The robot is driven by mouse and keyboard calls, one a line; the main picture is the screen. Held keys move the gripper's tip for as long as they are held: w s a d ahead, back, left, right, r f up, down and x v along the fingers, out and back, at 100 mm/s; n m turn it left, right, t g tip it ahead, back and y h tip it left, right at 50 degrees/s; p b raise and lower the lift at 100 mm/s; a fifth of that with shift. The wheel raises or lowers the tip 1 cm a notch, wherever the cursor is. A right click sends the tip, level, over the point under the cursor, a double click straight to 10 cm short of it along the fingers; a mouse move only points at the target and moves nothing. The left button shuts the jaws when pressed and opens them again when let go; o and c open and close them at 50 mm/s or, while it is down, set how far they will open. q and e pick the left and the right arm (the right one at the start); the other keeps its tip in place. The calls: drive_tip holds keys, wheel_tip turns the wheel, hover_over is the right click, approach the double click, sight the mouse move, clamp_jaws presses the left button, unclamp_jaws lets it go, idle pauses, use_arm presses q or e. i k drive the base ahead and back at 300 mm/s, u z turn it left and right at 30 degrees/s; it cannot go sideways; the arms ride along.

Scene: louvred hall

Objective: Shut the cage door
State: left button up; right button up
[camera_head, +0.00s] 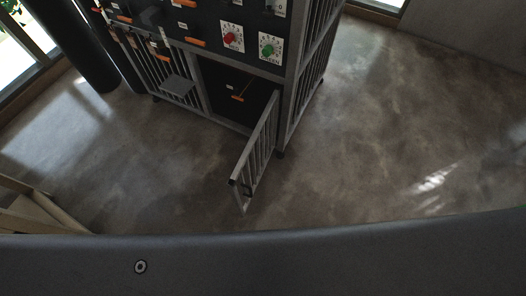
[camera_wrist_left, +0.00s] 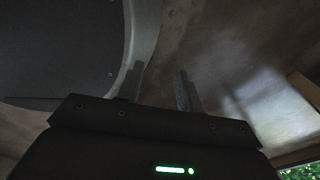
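The cage door (camera_head: 257,152) is a small grey barred door low on a dark cabinet-like cage unit (camera_head: 213,45). It stands swung open toward me, hinged at the right side of a dark opening (camera_head: 222,92). A small dark fitting shows near its free end. My left gripper (camera_wrist_left: 159,74) shows only in the left wrist view. Its two fingers are apart with nothing between them, above bare floor. The door is not in that view. My right gripper is in neither view.
A barred panel with a small grey shelf (camera_head: 178,86) is left of the opening. Red and green knobs and orange handles are above. A dark column (camera_head: 82,45) stands at left. A wooden frame (camera_head: 38,212) is at lower left. Floor right of the cage is clear.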

sight(272, 106)
drive_tip(key=u, duration=1.6)
drive_tip(key=k, duration=1)
drive_tip(key=z, duration=1.3)
